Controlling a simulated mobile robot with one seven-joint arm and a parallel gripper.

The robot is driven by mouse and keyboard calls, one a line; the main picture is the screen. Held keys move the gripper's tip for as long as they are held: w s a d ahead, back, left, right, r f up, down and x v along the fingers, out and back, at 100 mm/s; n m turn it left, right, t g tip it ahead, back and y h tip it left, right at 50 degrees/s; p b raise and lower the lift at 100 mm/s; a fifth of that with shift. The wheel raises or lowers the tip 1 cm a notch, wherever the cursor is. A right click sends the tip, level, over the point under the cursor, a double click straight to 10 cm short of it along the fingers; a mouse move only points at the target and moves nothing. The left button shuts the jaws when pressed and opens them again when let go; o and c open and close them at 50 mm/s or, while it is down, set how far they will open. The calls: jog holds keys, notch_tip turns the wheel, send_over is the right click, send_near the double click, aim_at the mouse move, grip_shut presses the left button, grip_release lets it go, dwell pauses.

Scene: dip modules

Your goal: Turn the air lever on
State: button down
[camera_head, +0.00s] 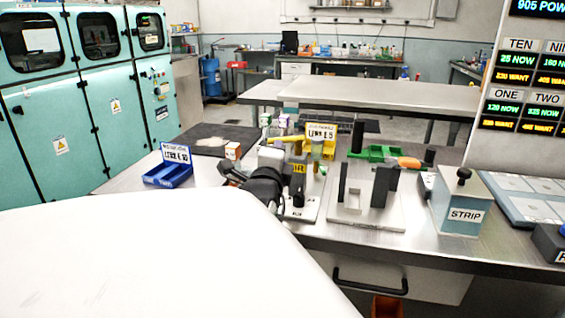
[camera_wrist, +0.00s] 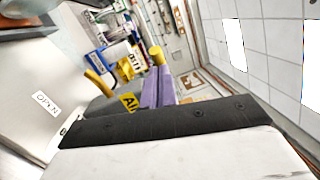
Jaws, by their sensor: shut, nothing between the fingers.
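A yellow AIR label (camera_head: 299,168) stands on the bench fixture, just right of my dark wrist in the head view. It also shows in the wrist view (camera_wrist: 126,70), with a second, partly covered yellow label (camera_wrist: 130,102) nearer to me. A dark upright part (camera_head: 298,190) stands below the label. Contact between fingers and lever cannot be made out.
A pale surface with an OPEN label (camera_wrist: 47,103) is at the wrist view's left. A grey fixture with dark posts (camera_head: 382,187) and a STRIP box (camera_head: 463,205) stand to the right. A blue tray (camera_head: 168,173) is at left. Yellow and green holders (camera_head: 378,153) stand behind.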

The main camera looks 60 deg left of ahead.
jog(key=b, duration=0.1)
jog(key=a+m+t+b, duration=0.1)
jog(key=a+h+b, duration=0.1)
jog(key=shift+s+a+t, duration=0.25)
jog(key=shift+t, duration=0.05)
jog(key=shift+a+r, duration=0.1)
jog(key=shift+r, duration=0.05)
dwell(0.5)
jog(key=shift+b, duration=0.35)
